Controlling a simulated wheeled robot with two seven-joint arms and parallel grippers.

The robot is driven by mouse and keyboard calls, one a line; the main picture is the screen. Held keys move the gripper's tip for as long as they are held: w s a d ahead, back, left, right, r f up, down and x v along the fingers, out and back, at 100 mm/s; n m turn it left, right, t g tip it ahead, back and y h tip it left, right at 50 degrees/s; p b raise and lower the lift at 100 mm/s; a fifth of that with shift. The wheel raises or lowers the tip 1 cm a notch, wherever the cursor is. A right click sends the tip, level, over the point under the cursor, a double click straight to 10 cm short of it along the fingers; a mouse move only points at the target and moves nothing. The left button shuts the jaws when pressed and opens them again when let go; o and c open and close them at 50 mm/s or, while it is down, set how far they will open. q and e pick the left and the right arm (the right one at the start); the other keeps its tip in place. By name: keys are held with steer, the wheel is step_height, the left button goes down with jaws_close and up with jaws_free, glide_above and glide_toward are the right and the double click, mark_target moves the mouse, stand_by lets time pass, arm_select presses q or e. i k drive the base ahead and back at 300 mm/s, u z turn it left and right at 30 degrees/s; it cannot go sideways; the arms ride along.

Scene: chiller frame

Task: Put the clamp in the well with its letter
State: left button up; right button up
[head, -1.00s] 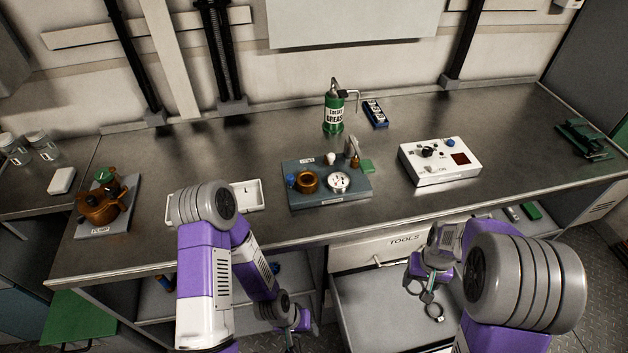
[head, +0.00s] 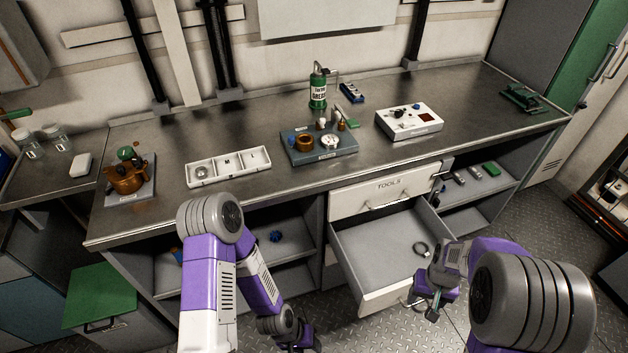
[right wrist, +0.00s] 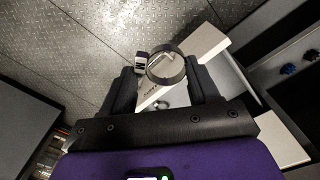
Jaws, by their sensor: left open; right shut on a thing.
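My right gripper (head: 430,312) is shut on a metal ring clamp, which shows between its fingers in the right wrist view (right wrist: 183,66). The gripper is in front of the open drawer. My left gripper (head: 300,342) is open, low at the bottom edge, partly hidden.
A grey fixture board (head: 320,155), grease can (head: 318,93) and white control box (head: 410,122) stand right of the tray. A brown pump (head: 127,178) is to its left. Bare bench lies around the tray.

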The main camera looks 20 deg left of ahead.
mark_target(229, 167)
steer(key=k, duration=0.35)
steer(key=u, duration=1.7)
steer(key=i, duration=0.3)
steer(key=z, duration=0.1)
